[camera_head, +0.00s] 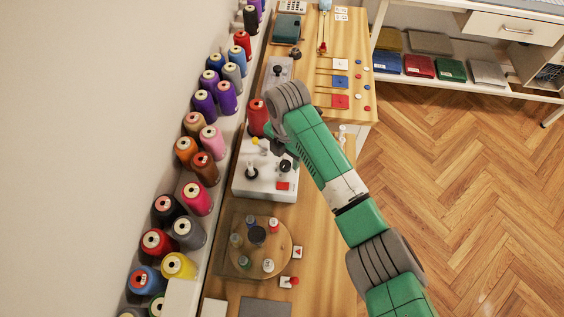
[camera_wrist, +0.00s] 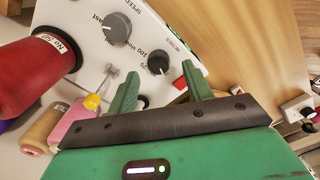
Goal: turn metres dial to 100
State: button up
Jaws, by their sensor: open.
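A white machine (camera_head: 262,192) stands on the wooden bench. In the wrist view its panel (camera_wrist: 91,22) carries two dials.
A red thread cone (camera_wrist: 30,75) stands left of the panel, close to the fingers. A yellow knob (camera_wrist: 92,102) is near the left finger. A round wooden turntable (camera_head: 282,252) lies nearer on the bench. Several thread cones line the wall shelf. Floor at right is clear.

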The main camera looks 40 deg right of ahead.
aim_at(286, 164)
notch_tip(286, 164, down, 3)
jog(key=shift+w+f, duration=0.1)
jog(key=c, duration=1)
jog(key=shift+o, duration=0.2)
